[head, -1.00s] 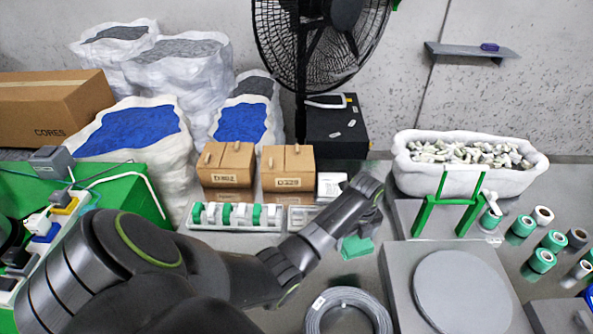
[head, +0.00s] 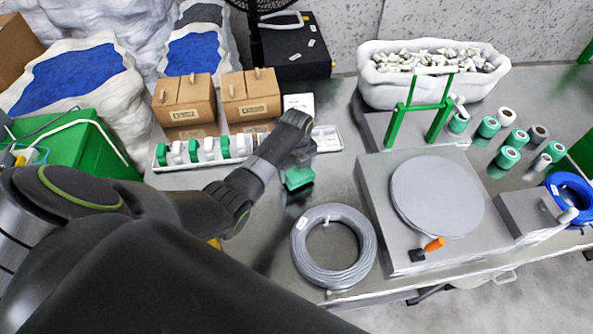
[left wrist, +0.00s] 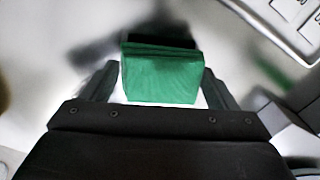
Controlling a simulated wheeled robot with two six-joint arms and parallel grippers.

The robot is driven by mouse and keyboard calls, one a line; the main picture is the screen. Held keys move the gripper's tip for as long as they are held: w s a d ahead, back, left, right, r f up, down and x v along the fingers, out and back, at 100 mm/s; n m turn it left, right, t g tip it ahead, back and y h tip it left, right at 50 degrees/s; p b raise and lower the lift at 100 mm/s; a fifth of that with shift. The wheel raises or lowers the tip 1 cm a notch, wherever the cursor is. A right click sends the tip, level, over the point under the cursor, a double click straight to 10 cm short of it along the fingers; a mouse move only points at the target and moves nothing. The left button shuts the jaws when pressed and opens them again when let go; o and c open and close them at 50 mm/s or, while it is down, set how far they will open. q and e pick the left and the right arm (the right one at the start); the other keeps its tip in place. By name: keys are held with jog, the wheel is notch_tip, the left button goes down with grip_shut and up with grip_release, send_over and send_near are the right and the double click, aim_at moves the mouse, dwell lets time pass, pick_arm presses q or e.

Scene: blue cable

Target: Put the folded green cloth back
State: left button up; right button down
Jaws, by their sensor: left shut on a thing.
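The folded green cloth (head: 299,178) is at the tip of my left gripper (head: 297,165), over the metal table behind the grey cable coil. In the left wrist view the cloth (left wrist: 162,76) sits between the two dark fingers of the left gripper (left wrist: 160,85), its folded layers showing along the far edge. The left gripper is shut on it. Whether the cloth touches the table I cannot tell. My right gripper is not in view.
A grey cable coil (head: 334,249) lies in front of the cloth. A turntable (head: 437,194) stands right of it, with a green frame (head: 419,108) behind. A blue coil (head: 571,195) lies far right.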

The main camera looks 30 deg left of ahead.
aim_at(297, 171)
pick_arm(q)
jog(key=shift+f, duration=0.6)
jog(key=shift+f, duration=0.15)
jog(key=o, duration=0.9)
notch_tip(297, 171, up, 12)
jog(key=shift+r+p, duration=0.15)
jog(key=shift+p, duration=0.15)
